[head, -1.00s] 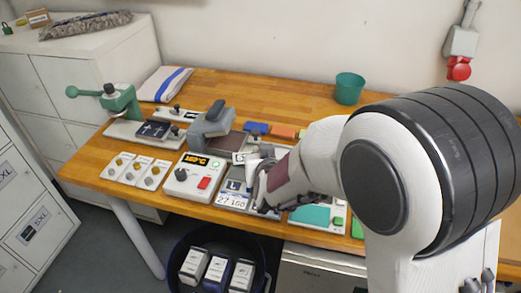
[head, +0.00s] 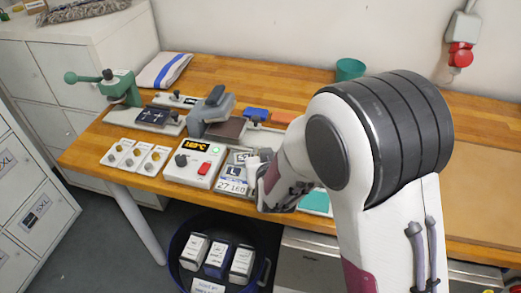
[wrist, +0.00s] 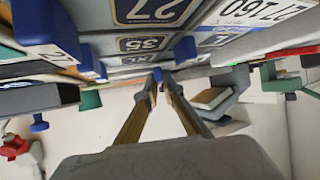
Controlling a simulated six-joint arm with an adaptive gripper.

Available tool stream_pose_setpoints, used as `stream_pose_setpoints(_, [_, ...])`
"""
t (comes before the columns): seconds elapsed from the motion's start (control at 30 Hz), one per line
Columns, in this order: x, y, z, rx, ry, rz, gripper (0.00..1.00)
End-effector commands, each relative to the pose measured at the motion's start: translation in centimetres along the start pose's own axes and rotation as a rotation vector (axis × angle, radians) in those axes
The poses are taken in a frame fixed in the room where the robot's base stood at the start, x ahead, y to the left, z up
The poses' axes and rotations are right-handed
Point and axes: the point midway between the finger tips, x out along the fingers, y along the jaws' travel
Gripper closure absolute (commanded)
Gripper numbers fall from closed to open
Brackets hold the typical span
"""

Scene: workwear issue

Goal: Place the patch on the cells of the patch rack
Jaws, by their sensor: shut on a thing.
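My gripper (head: 260,174) is low over the front of the bench, at the right of pale label pieces marked L and 27160 (head: 232,186). In the wrist view its two fingers (wrist: 158,82) converge and are shut on a small piece, the patch (wrist: 152,92), of which only a little blue shows. The rest of the patch is hidden by the fingers. Numbered cells of the patch rack (wrist: 147,43) lie just beyond the fingertips, with tiles reading 27 and 35. I cannot tell whether the patch touches the rack.
A press with a grey top (head: 212,108) and a control box with a lit display (head: 194,168) stand left of my gripper. A green cup (head: 350,69) stands at the back. A dark bin (head: 190,271) with boxes is below the front edge.

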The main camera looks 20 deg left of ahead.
Motion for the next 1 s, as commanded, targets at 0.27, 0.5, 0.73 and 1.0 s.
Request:
stream_pose_setpoints(0.27, [0.03, 0.0, 0.08, 0.0, 0.0, 0.0, 1.0])
stream_pose_setpoints(0.5, [0.06, 0.0, 0.14, -0.001, -0.001, 0.0, 1.0])
stream_pose_setpoints(0.73, [0.19, 0.0, 0.39, -0.001, -0.002, 0.0, 1.0])
stream_pose_setpoints(1.0, [0.23, 0.0, 0.44, -0.001, -0.001, 0.0, 0.73])
